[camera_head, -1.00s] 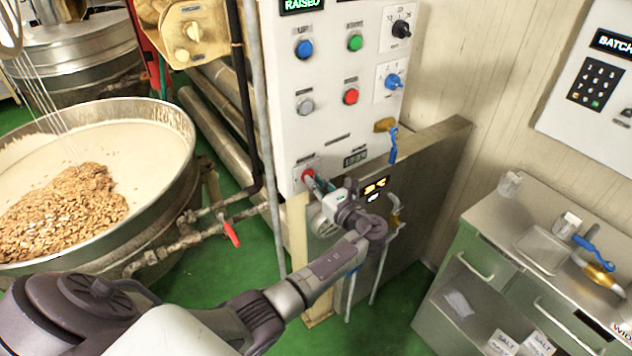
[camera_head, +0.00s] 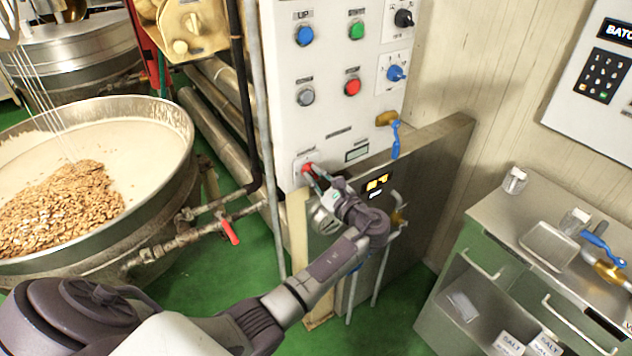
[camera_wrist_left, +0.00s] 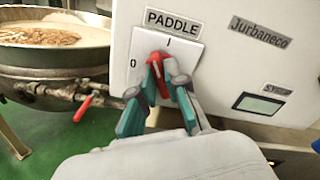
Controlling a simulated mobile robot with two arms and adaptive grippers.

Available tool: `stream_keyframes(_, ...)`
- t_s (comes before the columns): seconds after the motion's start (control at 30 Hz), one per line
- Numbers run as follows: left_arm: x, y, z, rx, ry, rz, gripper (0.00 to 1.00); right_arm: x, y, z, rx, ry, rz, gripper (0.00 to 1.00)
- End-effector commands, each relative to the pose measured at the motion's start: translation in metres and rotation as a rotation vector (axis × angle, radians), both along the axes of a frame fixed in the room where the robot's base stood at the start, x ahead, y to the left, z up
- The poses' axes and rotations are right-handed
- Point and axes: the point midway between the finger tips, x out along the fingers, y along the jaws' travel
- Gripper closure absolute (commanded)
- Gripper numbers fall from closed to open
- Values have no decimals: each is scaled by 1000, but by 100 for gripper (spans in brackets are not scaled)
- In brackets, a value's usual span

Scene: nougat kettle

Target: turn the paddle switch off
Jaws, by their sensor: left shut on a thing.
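The paddle switch is a small red knob (camera_wrist_left: 158,72) on a white plate labelled PADDLE, with 0 at its left and I above. In the head view the red knob (camera_head: 307,168) is low on the white control panel (camera_head: 330,112). My left gripper (camera_wrist_left: 164,82) is shut on the knob, one teal-padded finger on each side. It also shows in the head view (camera_head: 314,180), reaching up to the panel. The knob's upper end leans left in the wrist view; its exact setting is hard to tell, as the fingers partly cover it. My right gripper is out of view.
A kettle (camera_head: 187,130) of pale mix and nuts stands at left, with pipes and a red-handled valve (camera_head: 229,231) beside it. Other buttons sit above the switch. A blue-handled valve (camera_head: 395,138) is right of it. A steel-topped cabinet (camera_head: 490,215) stands at right.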

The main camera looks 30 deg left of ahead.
Motion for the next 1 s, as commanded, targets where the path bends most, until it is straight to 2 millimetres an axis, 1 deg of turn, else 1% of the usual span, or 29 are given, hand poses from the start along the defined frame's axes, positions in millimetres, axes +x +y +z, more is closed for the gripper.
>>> stream_keyframes(0.03,0,0,-5,-19,-42,0,100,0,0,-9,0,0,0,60)
stream_keyframes(0.37,-2,1,-7,-138,-332,2,100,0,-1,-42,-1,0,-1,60)
stream_keyframes(0.7,-2,1,-9,-259,-626,2,100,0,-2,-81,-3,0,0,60)
stream_keyframes(1.0,-3,1,-9,-345,-830,2,100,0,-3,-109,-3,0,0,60)
